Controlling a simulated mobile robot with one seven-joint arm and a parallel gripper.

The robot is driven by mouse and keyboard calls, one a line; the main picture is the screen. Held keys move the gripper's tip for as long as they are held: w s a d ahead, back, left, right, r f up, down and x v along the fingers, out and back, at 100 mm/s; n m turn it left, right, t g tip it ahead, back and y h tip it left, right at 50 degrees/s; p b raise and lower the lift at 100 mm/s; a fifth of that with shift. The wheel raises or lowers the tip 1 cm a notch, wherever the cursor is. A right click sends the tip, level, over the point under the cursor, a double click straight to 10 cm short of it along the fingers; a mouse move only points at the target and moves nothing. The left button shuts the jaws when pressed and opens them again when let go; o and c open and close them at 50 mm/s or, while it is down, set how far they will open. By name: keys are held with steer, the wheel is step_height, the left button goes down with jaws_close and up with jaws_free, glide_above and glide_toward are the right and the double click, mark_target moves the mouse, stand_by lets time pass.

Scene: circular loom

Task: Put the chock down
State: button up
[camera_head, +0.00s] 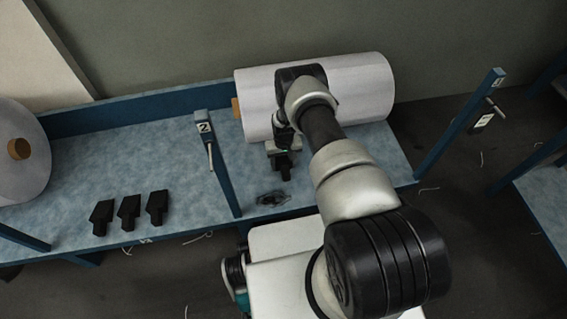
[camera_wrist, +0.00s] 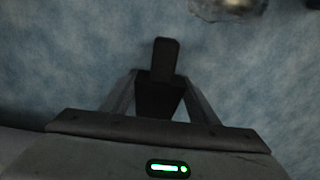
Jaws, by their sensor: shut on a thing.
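My gripper (camera_head: 281,152) reaches over the blue bench on the right side of the post marked 2. It is shut on a black chock (camera_head: 285,172), in front of the large white roll (camera_head: 350,95). In the wrist view the chock (camera_wrist: 164,62) sits between the two fingers (camera_wrist: 158,92), its narrow end pointing away from the palm. The blue mottled bench top lies beneath it. I cannot tell whether the chock touches the bench.
Several black chocks (camera_head: 129,211) stand in a row at the left bench front. The numbered post (camera_head: 218,165) rises left of my gripper. A dark, shiny patch (camera_head: 271,198) lies near the front edge. Another roll (camera_head: 20,155) is at far left.

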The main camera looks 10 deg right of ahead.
steer(key=shift+f, duration=0.15)
steer(key=o, duration=1.3)
